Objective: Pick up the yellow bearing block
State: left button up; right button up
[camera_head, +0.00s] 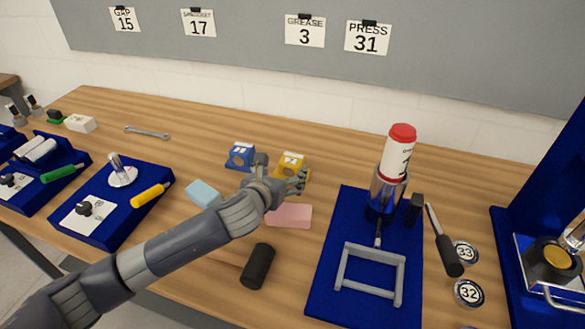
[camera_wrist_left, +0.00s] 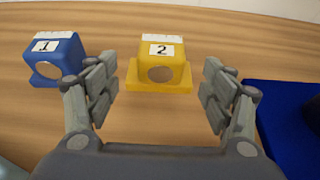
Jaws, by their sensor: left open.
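The yellow bearing block (camera_head: 291,162) stands on the wooden table, partly hidden by my left gripper in the head view. In the left wrist view the yellow block (camera_wrist_left: 160,65) carries a label with the number 2 and has a round hole in its front. My left gripper (camera_head: 284,182) is open and empty. Its two fingers (camera_wrist_left: 160,90) are apart, one on each side of the block in the picture, with the block beyond them. I cannot tell that either finger touches it. My right gripper is not in view.
A blue bearing block (camera_head: 240,155) labelled 1 stands left of the yellow one. A pink foam block (camera_head: 289,216), a light blue block (camera_head: 203,193) and a black cylinder (camera_head: 258,266) lie nearer. A blue mat (camera_head: 330,285) with a grey frame is at the right.

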aim_at(288, 166)
pick_arm(q)
jog(key=shift+w, duration=0.25)
jog(key=x, duration=0.3)
jog(key=shift+w+d+p, duration=0.3)
jog(key=shift+w+p, duration=0.05)
jog(key=shift+p, duration=0.05)
jog(key=shift+w+d+f, duration=0.15)
jog(key=shift+w+f, duration=0.05)
jog(key=shift+w, duration=0.15)
jog(key=shift+w+f, duration=0.1)
jog(key=shift+w, duration=0.05)
jog(key=c, duration=1.6)
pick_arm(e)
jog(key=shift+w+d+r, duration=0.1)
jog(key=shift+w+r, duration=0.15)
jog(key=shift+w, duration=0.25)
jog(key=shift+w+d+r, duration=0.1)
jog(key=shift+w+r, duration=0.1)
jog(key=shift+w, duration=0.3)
